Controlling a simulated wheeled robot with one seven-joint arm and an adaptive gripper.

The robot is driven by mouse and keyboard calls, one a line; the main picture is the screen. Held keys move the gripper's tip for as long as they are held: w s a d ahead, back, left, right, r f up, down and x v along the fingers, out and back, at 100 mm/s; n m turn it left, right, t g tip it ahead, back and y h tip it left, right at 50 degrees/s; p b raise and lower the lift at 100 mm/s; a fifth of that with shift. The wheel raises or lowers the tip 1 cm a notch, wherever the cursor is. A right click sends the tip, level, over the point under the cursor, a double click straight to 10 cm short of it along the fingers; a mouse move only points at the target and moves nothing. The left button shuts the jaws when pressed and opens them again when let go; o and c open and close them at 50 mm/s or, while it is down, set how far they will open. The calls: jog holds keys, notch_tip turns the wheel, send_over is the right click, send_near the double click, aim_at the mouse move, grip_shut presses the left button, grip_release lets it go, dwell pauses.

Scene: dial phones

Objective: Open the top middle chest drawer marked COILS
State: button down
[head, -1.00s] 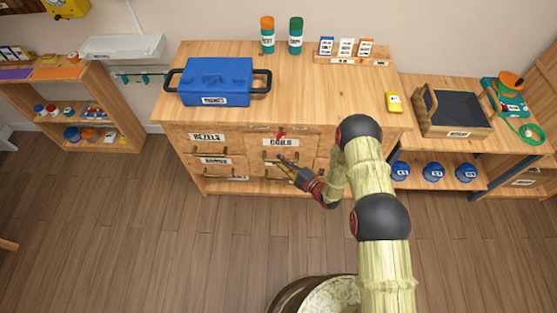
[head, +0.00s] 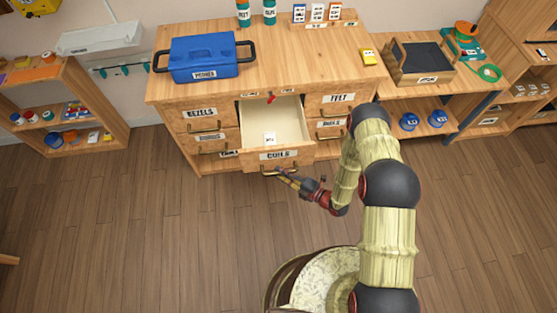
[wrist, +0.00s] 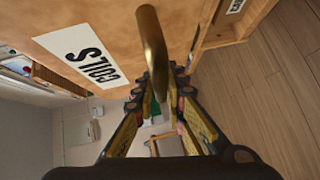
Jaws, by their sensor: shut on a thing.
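The COILS drawer (head: 272,124) is the top middle drawer of the wooden chest. In the head view it stands pulled well out, and its pale inside shows with a small white card (head: 269,139) in it. The COILS label (head: 276,155) is on its front and also shows large in the wrist view (wrist: 80,55). My gripper (head: 279,172) is at the drawer's brass handle, below the label. In the wrist view the handle (wrist: 153,50) runs between the fingers, and my gripper is shut on it.
Closed drawers flank the open one. Shelves stand on both sides. The wooden floor (head: 130,230) in front is clear.

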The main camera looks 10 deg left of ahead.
jog(key=shift+s+d, duration=0.2)
jog(key=shift+s, duration=0.65)
jog(key=shift+s+d, duration=0.2)
jog(key=shift+s, duration=0.65)
jog(key=c, duration=1.8)
grip_release()
jog(key=shift+w, duration=0.1)
jog(key=v, duration=1.2)
